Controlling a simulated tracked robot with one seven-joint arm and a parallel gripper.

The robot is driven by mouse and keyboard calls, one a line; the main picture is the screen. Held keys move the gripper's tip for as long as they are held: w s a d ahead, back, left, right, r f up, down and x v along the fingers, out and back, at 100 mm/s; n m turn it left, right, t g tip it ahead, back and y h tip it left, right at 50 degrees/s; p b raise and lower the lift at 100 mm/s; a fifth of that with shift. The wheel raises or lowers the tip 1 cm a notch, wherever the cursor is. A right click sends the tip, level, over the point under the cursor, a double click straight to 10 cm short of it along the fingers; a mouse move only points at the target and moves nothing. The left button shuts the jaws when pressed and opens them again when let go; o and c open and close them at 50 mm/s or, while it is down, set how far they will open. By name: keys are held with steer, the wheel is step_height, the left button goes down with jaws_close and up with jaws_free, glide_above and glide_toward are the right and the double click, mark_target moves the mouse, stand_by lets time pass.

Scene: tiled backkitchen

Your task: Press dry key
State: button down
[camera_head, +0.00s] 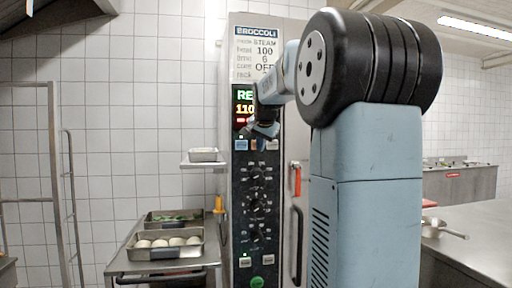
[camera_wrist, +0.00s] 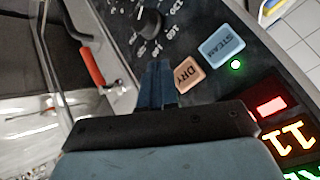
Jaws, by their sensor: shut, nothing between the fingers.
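The dry key (camera_wrist: 188,74) is an orange key marked DRY in the wrist view, beside the blue steam key (camera_wrist: 222,46). A green light (camera_wrist: 235,65) glows by the steam key. My gripper (camera_wrist: 159,72) is shut and empty, its fingertips just left of the dry key in that view. I cannot tell whether they touch the panel. In the head view my gripper (camera_head: 264,131) is in front of the upper control panel (camera_head: 241,205), at the key row, and hides part of it. The steam key also shows there (camera_head: 241,145).
The lit display (camera_head: 243,108) is partly hidden by my arm. A broccoli card (camera_head: 256,45) hangs above. Dials (camera_head: 257,197) run down the panel. A red handle (camera_wrist: 91,66) is on the oven door. A trolley with trays (camera_head: 165,248) stands left; a steel counter (camera_head: 480,240) stands right.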

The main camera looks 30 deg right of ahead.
steer(key=shift+w+d, duration=0.2)
steer(key=shift+w, duration=0.55)
steer(key=shift+w+d, duration=0.2)
steer(key=shift+w, duration=0.5)
steer(key=shift+w+d+r, duration=0.1)
steer(key=shift+w+d, duration=0.15)
steer(key=shift+w, duration=0.45)
stand_by(1.9)
steer(key=shift+s, duration=0.1)
steer(key=shift+s+a, duration=0.25)
steer(key=shift+s, duration=0.45)
steer(key=s, duration=0.2)
steer(key=s+a, duration=0.1)
steer(key=s, duration=0.2)
steer(key=shift+a, duration=0.2)
stand_by(0.4)
stand_by(0.7)
